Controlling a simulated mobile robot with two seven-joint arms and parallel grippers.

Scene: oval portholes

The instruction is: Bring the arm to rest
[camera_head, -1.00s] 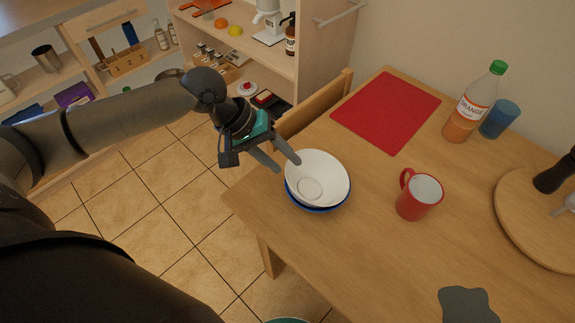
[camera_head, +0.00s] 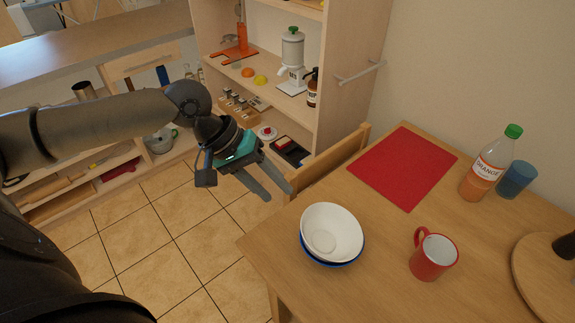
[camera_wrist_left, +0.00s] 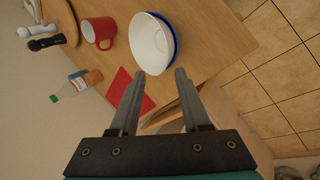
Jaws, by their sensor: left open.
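My left gripper (camera_head: 279,191) is open and empty in the head view, in the air to the left of the bowls, past the table's left edge. In the left wrist view its two fingers (camera_wrist_left: 160,74) are apart with nothing between them. A white bowl (camera_head: 330,230) sits in a blue-rimmed bowl (camera_head: 346,265) on the wooden table (camera_head: 390,222). The bowls also show in the left wrist view (camera_wrist_left: 149,42), ahead of the fingertips and apart from them. My right gripper is not in any view.
A red mug (camera_head: 432,257), a red mat (camera_head: 403,168), an orange drink bottle (camera_head: 487,167), a blue cup (camera_head: 515,179) and a round board (camera_head: 545,278) are on the table. A chair (camera_head: 330,163) stands at its far side. A shelf unit (camera_head: 325,75) stands behind. Tiled floor is clear at left.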

